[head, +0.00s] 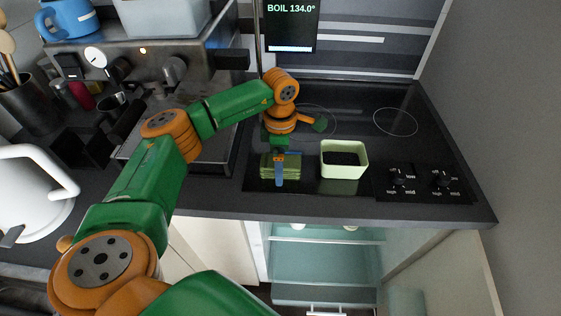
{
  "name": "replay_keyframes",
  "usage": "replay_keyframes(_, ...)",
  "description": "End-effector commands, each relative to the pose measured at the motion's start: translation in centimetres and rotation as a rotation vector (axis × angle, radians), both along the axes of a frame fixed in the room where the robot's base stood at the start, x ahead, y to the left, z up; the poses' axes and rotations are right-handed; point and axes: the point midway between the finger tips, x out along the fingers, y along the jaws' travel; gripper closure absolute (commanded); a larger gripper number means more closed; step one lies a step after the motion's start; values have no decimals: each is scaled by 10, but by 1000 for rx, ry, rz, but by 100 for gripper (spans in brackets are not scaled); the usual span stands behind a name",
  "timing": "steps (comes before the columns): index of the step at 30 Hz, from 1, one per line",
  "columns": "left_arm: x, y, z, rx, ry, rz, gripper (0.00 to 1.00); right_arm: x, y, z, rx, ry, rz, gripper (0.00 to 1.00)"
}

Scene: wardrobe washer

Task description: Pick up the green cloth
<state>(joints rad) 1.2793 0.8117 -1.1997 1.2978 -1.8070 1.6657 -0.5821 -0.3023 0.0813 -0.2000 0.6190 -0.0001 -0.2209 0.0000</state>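The green cloth (266,168) looks like a folded, layered bundle. It lies on the black hob near the counter's front edge. My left arm reaches in from the lower left, and its gripper (279,170) points down over the cloth. A blue finger overlaps the middle of the cloth in the picture. The rest of the fingers and any contact with the cloth are hard to make out. My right gripper is not in view.
A pale green square pot (344,171) with dark contents stands just right of the cloth. Control knobs (397,177) are further right. An espresso machine (135,57) stands at the left. Below the counter is an open compartment with glass shelves (322,263).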

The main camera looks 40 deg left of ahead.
Motion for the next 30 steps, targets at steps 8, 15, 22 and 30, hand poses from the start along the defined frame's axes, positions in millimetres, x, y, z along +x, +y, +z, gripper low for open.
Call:
replay_keyframes(8, 0, 0, 0, -1, -1, -1, 43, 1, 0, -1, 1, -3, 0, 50)
replay_keyframes(15, 0, 0, 0, -1, -1, -1, 87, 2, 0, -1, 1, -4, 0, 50)
replay_keyframes(22, 1, -1, 4, -2, -3, -1, 87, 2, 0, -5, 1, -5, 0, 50)
replay_keyframes(30, -14, -21, 58, -3, -9, -8, 87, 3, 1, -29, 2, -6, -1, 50)
